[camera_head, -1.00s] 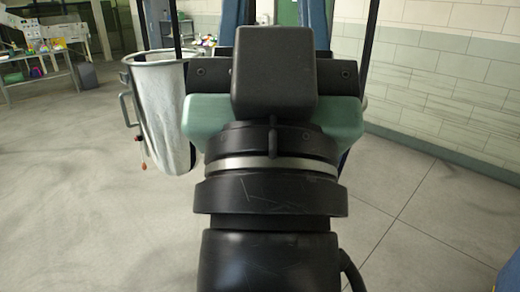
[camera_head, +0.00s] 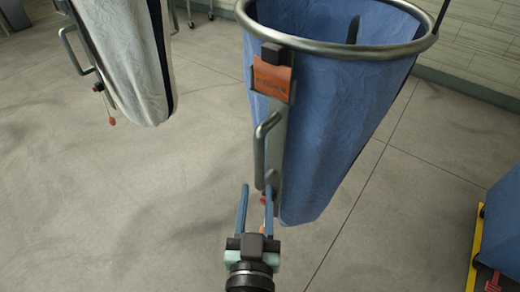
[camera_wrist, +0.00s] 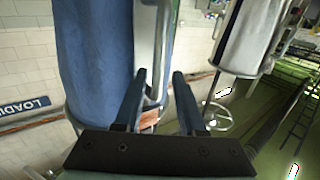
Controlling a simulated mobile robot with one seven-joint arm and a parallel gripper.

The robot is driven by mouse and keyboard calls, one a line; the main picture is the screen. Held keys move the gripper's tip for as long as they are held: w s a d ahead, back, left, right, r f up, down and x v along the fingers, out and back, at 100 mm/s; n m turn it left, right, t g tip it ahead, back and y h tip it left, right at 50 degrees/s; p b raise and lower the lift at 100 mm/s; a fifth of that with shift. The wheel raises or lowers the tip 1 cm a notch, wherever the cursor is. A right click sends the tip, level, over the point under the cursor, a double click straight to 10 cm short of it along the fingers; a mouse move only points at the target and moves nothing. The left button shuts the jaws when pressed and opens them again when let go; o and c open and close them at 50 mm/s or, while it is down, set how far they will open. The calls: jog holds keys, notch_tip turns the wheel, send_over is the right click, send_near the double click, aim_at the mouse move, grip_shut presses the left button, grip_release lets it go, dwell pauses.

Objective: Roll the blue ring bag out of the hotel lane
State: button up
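The blue ring bag (camera_head: 335,110) hangs from a round metal ring (camera_head: 330,48) in the right half of the head view. A metal handle (camera_head: 260,150) and an orange tag (camera_head: 272,80) are on its near left side. My gripper (camera_head: 256,188) is open, its two blue fingers apart, below the handle in the picture and close to the bag's lower left side. In the wrist view the blue bag (camera_wrist: 95,60) fills the left, and my gripper (camera_wrist: 158,76) points toward a metal bar beside it. I cannot tell whether the fingers touch the bar or straddle it.
A white ring bag (camera_head: 125,60) stands at the upper left, apart from the blue one. Another blue thing with a yellow edge (camera_head: 475,250) is at the lower right. A tiled wall (camera_head: 480,50) runs along the upper right. Grey floor (camera_head: 110,210) is clear at the lower left.

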aim_at(260, 151)
jog(key=w, duration=0.5)
jog(key=w+p, duration=0.1)
jog(key=w, duration=0.5)
jog(key=shift+w+d, duration=0.2)
jog(key=shift+w, duration=0.1)
grip_shut()
dwell(0.9)
